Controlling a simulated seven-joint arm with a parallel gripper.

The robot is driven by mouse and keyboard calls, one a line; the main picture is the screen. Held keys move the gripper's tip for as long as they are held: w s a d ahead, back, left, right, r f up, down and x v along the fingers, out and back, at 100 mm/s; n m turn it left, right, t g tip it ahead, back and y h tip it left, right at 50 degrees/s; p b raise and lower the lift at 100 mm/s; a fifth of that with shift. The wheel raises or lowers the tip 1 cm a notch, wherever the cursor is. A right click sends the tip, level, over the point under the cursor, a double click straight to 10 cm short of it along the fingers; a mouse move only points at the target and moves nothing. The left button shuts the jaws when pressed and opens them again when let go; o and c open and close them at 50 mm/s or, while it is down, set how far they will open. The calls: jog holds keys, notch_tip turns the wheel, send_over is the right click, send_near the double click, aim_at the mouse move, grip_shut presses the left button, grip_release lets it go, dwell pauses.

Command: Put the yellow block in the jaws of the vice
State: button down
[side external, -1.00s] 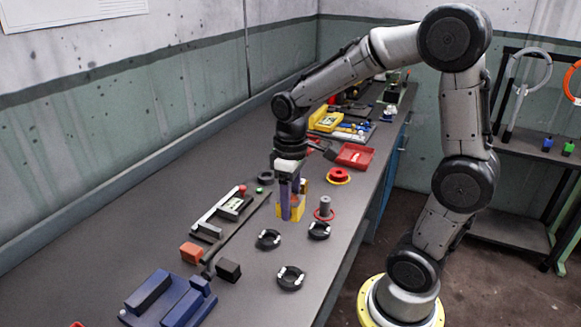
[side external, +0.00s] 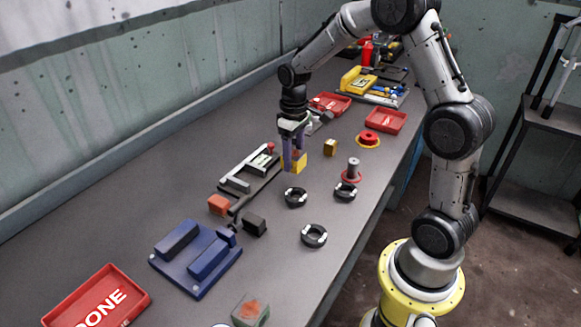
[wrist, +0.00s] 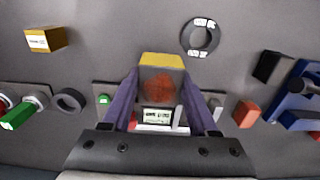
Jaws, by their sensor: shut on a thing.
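A yellow block (side external: 300,163) with a reddish patch is between the purple fingers of my gripper (side external: 294,162), which is shut on it. In the wrist view the block (wrist: 161,62) shows its yellow top edge and the patch, with a finger on each side. Whether it hangs clear of the table is hard to tell. The blue vice (side external: 195,258) stands at the lower left of the side view, with two raised blue jaws and a gap between them. Part of the vice (wrist: 306,92) shows at the right edge of the wrist view. My gripper is well behind it.
Black rings (side external: 314,236) lie right of the vice. An orange block (side external: 219,204) and a black block (side external: 254,223) lie between vice and gripper. A long fixture (side external: 250,170) is left of the gripper. A smaller yellow block (side external: 330,147) and red trays (side external: 386,120) are farther back.

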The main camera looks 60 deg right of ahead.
aim_at(290, 179)
jog(key=shift+w+d+f, duration=0.2)
jog(key=shift+w+f, duration=0.45)
jog(key=shift+f, duration=0.05)
jog(key=shift+w+f, duration=0.1)
jog(key=shift+f, duration=1.5)
jog(key=shift+f, duration=0.15)
jog(key=shift+c, duration=0.8)
grip_release()
